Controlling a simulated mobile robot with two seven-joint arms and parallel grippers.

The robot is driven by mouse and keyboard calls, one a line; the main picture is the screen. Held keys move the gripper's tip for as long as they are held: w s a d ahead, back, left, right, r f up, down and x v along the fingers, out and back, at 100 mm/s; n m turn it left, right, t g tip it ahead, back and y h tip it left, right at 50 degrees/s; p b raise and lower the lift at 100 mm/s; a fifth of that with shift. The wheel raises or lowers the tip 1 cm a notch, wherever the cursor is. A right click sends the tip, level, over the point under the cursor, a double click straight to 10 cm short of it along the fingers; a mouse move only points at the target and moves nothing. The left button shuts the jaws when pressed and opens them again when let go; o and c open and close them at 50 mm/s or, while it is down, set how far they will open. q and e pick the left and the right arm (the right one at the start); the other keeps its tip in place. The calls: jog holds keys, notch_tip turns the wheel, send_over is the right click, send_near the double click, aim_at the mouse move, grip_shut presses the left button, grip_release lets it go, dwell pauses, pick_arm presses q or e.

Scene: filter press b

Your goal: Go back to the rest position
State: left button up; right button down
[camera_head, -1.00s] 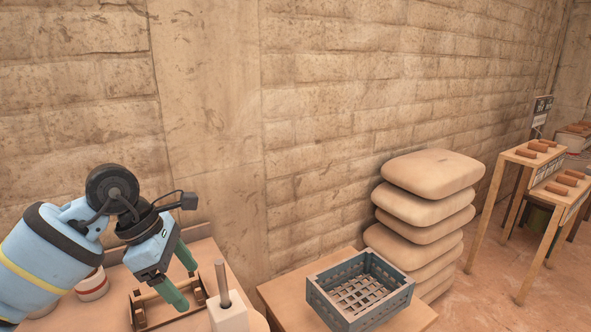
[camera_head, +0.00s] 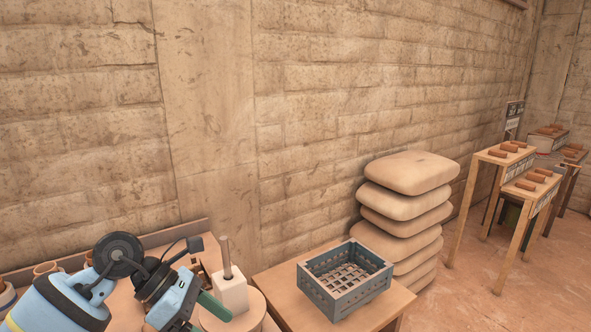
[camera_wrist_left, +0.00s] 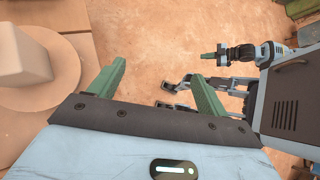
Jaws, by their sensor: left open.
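My left gripper (camera_head: 208,308) is low in the head view, left of the middle, with its green fingers partly cut off by the bottom edge. In the left wrist view its two green fingers (camera_wrist_left: 158,90) stand apart with nothing between them, above the bare floor. What looks like my right gripper (camera_wrist_left: 215,56) shows small at the upper right of the left wrist view, with a green finger; its opening cannot be made out. The right gripper is not in the head view.
A pale block with a rod (camera_head: 231,292) stands on a round disc beside my left gripper. A grey-blue crate (camera_head: 347,290) sits on a wooden table (camera_head: 283,284). Stacked sacks (camera_head: 408,174) stand behind it. Benches with bricks (camera_head: 507,157) are at the right, with open floor before them.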

pick_arm(q)
jog(key=s+d+n+t+h+p, duration=0.1)
jog(key=s+d+n+h, duration=0.6)
jog(key=h, duration=0.3)
jog(key=s+a+f+n+t+y+p, duration=0.15)
jog(key=a+f+n+t+y, duration=0.3)
jog(key=n, duration=0.65)
jog(key=s+a+f+n+t+y, duration=0.2)
jog(key=f+n+t+y, duration=0.2)
jog(key=f+n+t, duration=0.45)
jog(key=s+a+f+n+t+y+p, duration=0.1)
jog(key=a+f+n+t+y, duration=0.25)
jog(key=n, duration=0.95)
jog(key=s+a+f+n+g+y, duration=0.2)
jog(key=s+f+n+g, duration=0.2)
jog(key=s+f, duration=0.3)
jog(key=s+a+f+n+g+y, duration=0.2)
jog(key=s+f+n, duration=0.3)
jog(key=s, duration=0.8)
notch_tip(320, 180, down, 2)
jog(key=shift+f+g+y+p, duration=0.15)
jog(key=shift+g+y+p, duration=0.15)
jog(key=shift+g+y, duration=0.45)
pick_arm(e)
jog(key=w+r+t, duration=0.1)
jog(key=w+r, duration=0.2)
jog(key=r, duration=0.2)
jog(key=shift+d+r, duration=0.25)
